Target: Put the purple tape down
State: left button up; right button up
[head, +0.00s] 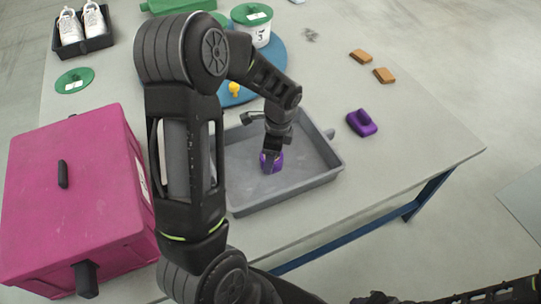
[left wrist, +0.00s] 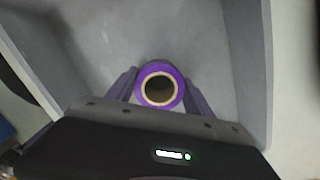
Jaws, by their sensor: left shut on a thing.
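The purple tape (head: 278,161) is a roll with a pale core ring, and its open end faces the camera in the left wrist view (left wrist: 180,91). My left gripper (head: 271,152) is shut on it, with one finger on each side of the roll in the left wrist view (left wrist: 160,92). The roll is inside the outline of the grey tray (head: 240,190), near the middle of its floor. I cannot tell whether the roll touches the floor. The gripper partly hides the tape in the head view. My right gripper's fingers do not show.
A magenta box (head: 80,190) stands left of the tray. A blue round mat (head: 272,62) with a white green-lidded tub (head: 252,28) is behind. The tray floor around the tape looks bare.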

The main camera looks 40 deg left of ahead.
pick_arm(q)
jog(key=o, duration=1.4)
jog(key=shift+f, duration=0.1)
jog(key=shift+r, duration=0.2)
jog(key=r, duration=0.4)
jog(key=d+r+p, duration=0.1)
jog(key=r, duration=0.7)
jog(key=shift+w+d+p, duration=0.15)
jog(key=shift+w+p, duration=0.2)
jog(key=shift+f, duration=0.1)
